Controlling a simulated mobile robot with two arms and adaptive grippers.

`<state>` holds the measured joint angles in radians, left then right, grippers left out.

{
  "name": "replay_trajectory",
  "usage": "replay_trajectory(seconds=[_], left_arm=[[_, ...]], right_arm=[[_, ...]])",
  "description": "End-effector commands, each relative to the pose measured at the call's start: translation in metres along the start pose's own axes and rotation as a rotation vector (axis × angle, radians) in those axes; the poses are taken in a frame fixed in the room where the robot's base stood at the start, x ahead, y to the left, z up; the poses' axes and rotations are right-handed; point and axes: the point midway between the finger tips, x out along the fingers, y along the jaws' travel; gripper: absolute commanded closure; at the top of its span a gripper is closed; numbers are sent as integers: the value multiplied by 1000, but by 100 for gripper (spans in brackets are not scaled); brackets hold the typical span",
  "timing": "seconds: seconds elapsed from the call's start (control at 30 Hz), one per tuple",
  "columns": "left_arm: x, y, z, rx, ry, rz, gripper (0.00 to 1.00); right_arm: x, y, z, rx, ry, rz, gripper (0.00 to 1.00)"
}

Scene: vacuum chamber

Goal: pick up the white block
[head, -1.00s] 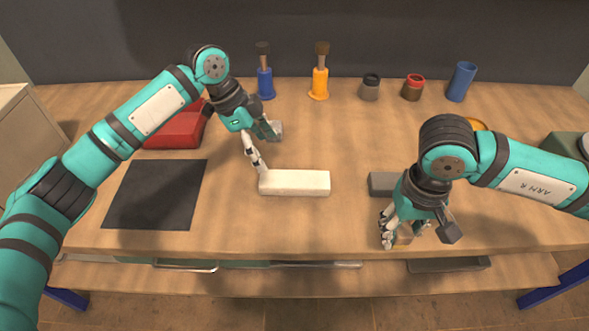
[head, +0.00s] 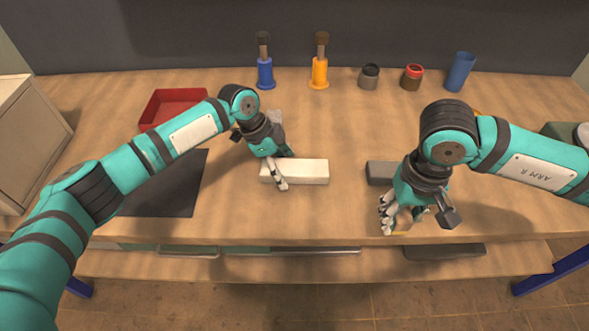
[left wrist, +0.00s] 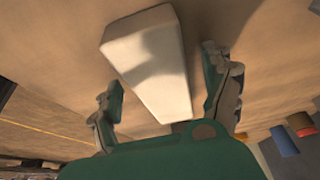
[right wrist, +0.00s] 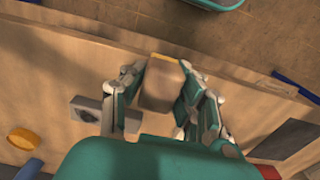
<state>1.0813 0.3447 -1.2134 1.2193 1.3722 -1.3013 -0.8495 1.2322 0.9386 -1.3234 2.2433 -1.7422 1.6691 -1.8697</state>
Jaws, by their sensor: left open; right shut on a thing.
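The white block (head: 310,172) is a long bar lying flat on the wooden table, left of centre in the head view. My left gripper (head: 284,171) is open over its left part, with one finger reaching across the front. In the left wrist view, the white block (left wrist: 148,62) lies between the two spread fingers of my left gripper (left wrist: 165,72), with a visible gap at each side. My right gripper (head: 404,218) is shut on a tan block with a yellow end (right wrist: 163,82), near the table's front edge. The fingers partly hide that block.
A dark grey block (head: 379,173) lies left of my right arm. A red tray (head: 158,98) and a black mat (head: 165,190) are at the left. Blue (head: 265,72) and orange (head: 320,72) upright items, small jars and a blue cup (head: 460,72) line the back.

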Motion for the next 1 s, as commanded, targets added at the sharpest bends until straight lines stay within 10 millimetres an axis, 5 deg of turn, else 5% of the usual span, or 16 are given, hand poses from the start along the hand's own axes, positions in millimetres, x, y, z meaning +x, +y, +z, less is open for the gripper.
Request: replay_trajectory(seconds=[0.1, 0.67, 1.0], left_arm=[[0, 0, 0, 0, 0, 0, 19], [0, 0, 0, -1, 0, 0, 92], [-5, -1, -2, 0, 2, -2, 92]], right_arm=[[0, 0, 0, 0, 0, 0, 96], [0, 0, 0, 0, 0, 0, 96], [1, 0, 0, 0, 0, 0, 96]])
